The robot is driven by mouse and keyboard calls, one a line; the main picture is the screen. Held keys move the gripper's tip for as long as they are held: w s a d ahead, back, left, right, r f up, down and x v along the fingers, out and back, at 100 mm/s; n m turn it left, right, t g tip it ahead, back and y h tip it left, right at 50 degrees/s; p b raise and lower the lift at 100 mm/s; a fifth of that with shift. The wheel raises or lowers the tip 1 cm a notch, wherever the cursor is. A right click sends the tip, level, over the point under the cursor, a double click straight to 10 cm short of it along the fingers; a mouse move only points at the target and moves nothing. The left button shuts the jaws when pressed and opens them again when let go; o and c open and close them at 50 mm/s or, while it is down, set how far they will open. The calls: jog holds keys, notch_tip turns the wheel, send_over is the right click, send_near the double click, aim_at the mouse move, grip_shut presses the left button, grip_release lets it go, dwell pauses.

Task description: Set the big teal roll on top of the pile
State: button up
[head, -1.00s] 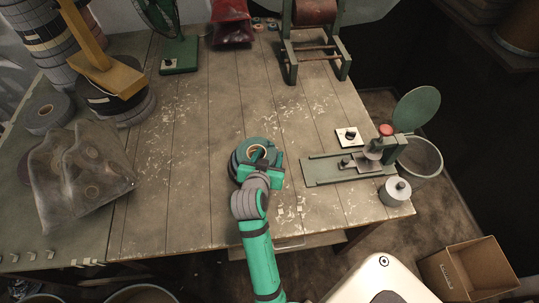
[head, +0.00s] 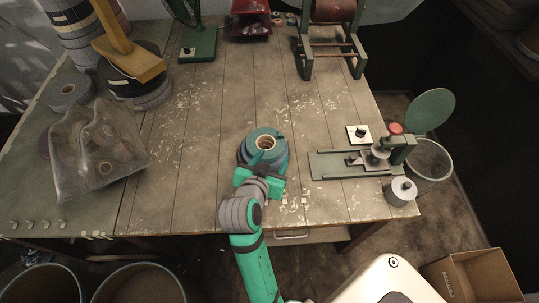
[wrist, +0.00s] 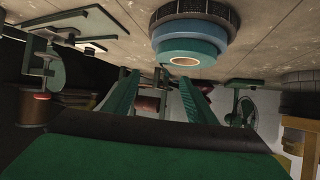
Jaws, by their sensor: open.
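A pile of rolls stands upright near the front edge of the wooden table. Its top roll is teal with a tan core (head: 266,142); the teal roll also shows in the wrist view (wrist: 184,52), where the picture is upside down. Below it is a wider blue-grey roll (wrist: 190,27), then a dark roll (wrist: 193,8) against the table. The layers look roughly centred. My gripper (head: 262,172) is just in front of the pile. In the wrist view its two fingers (wrist: 160,92) are apart with nothing held between them.
A green press device (head: 350,164) and a grey lidded cylinder (head: 401,191) are right of the pile. A plastic bag of rolls (head: 97,150) lies at left. Taller roll stacks (head: 140,88) stand at back left. The table middle (head: 225,110) is clear.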

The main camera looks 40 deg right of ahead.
jog(key=a+f+n+t, duration=0.1)
jog(key=a, duration=0.2)
jog(key=s+a+f+n+t+y, duration=0.1)
jog(key=a+f+n, duration=0.1)
jog(key=a, duration=0.1)
jog(key=a+f+n+t+y, duration=0.1)
jog(key=a+f, duration=0.1)
jog(key=a, duration=0.1)
jog(key=shift+s+a+f+n, duration=0.25)
jog(key=shift+s+n, duration=0.15)
jog(key=s+a+f+n+t+y, duration=0.4)
jog(key=s+a+n+y, duration=0.2)
jog(key=s+a, duration=0.75)
jog(key=s+a+r+y, duration=0.1)
jog(key=s+a+r, duration=0.1)
jog(key=s, duration=0.2)
jog(key=s+a+r+t, duration=0.1)
jog(key=s+a+r, duration=0.1)
jog(key=s, duration=0.2)
jog(key=shift+a+y, duration=0.35)
jog(key=shift+y, duration=0.05)
